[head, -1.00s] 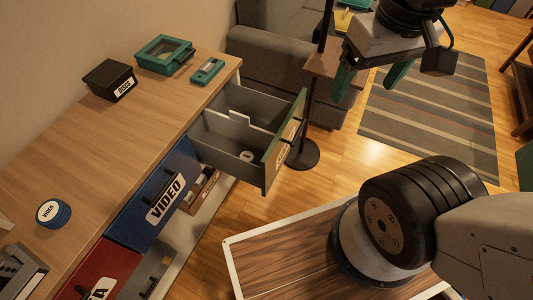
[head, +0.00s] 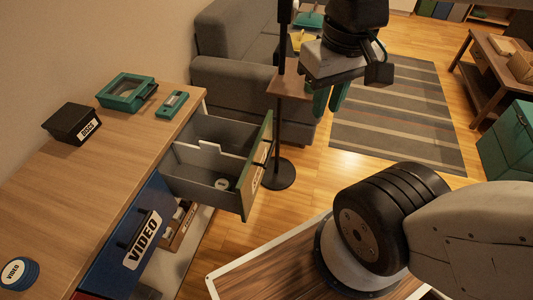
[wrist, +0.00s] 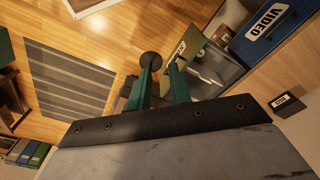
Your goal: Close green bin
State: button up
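A large green box (head: 508,142) stands on the floor at the right edge of the head view, cut off by the frame; I cannot tell whether its lid is fully shut. A drawer with a green front (head: 257,165) is pulled out of the cabinet, with a small round white thing inside. A small green case (head: 126,92) with a clear window lies on the cabinet top. My gripper (head: 328,105) has green fingers, held in the air right of the drawer and far from the green box. In the wrist view its fingertips (wrist: 160,64) are apart with nothing between them.
The cabinet top (head: 115,165) also holds a black box (head: 72,123). A blue VIDEO drawer (head: 130,240) sits below. A thin pole on a round black base (head: 279,174), a grey sofa (head: 240,80) and a wooden table (head: 490,70) stand around. The striped rug (head: 395,115) is clear.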

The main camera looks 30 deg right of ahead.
jog(key=w+d+f+m+g+y, duration=0.1)
jog(key=f, duration=0.1)
jog(key=w+d+f+m+g+y, duration=0.1)
jog(key=d+f+g, duration=0.1)
jog(key=f, duration=0.1)
jog(key=w+d+f+m+g, duration=0.1)
jog(key=w+f+m, duration=0.1)
jog(key=shift+d+f+y, duration=0.2)
jog(key=shift+f+y, duration=0.15)
jog(key=shift+y, duration=0.05)
grip_shut()
jog(key=m+t+y, duration=1)
jog(key=m+t, duration=0.6)
jog(key=m, duration=0.6)
send_near(269, 132)
jog(key=x, duration=0.5)
jog(key=shift+w+f, duration=0.2)
jog(key=shift+w, duration=0.05)
jog(key=shift+x, duration=0.75)
jog(key=shift+w, duration=0.1)
